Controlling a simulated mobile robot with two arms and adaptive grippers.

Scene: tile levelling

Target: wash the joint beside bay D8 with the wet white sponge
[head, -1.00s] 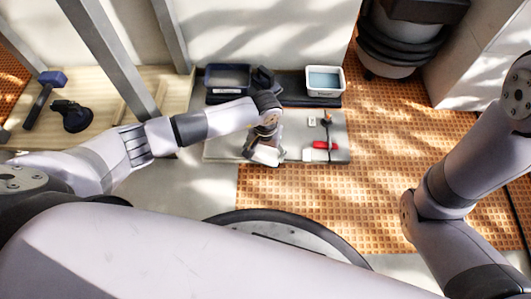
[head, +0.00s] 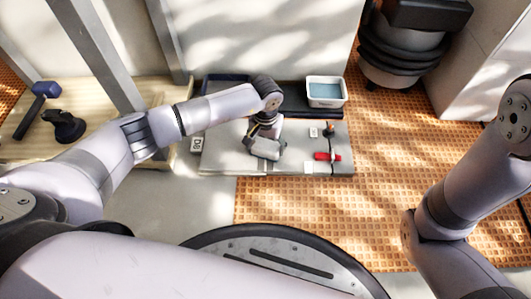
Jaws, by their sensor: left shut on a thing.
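My left gripper (head: 264,134) is over the middle of the grey tiled slab (head: 222,160). It is shut on a pale block that looks like the white sponge (head: 263,149). I cannot tell whether the block touches the slab. The gripper and block hide part of the slab under them.
A white tub of water (head: 326,91) and a dark tray (head: 227,84) stand behind the slab. A red item (head: 327,156) lies on the slab's right part. A blue-headed mallet (head: 38,100) and a black tool (head: 65,126) lie on the wooden boards at left.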

